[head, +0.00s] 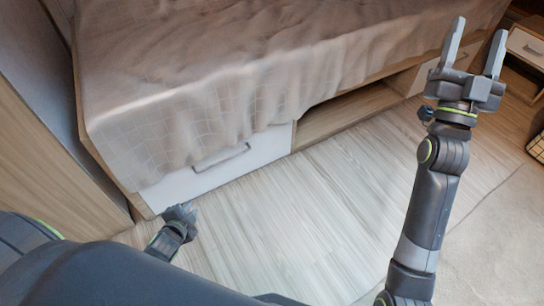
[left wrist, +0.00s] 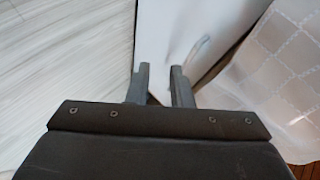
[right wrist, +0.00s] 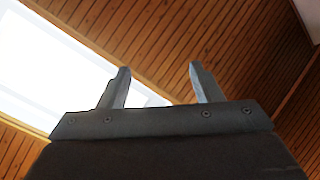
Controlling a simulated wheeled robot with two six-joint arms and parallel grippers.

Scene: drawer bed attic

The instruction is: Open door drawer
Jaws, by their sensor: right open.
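The white drawer front (head: 224,168) is under the bed, with a curved grey handle (head: 221,159) near its top. The drawer looks shut. The bedspread hangs over part of its upper edge. My left gripper (head: 181,211) is low by the drawer's left end, short of the handle. In the left wrist view the fingers (left wrist: 158,72) are apart with nothing between them, and the handle (left wrist: 196,50) lies ahead and a little to the right. My right gripper (head: 473,50) is raised on the right, open and empty, pointing up; its fingers also show in the right wrist view (right wrist: 160,85).
The bed (head: 270,50) with its checked cover fills the back. An open shelf compartment (head: 345,112) is right of the drawer. A wooden panel (head: 50,150) stands close on the left. The wooden floor (head: 290,220) before the drawer is clear.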

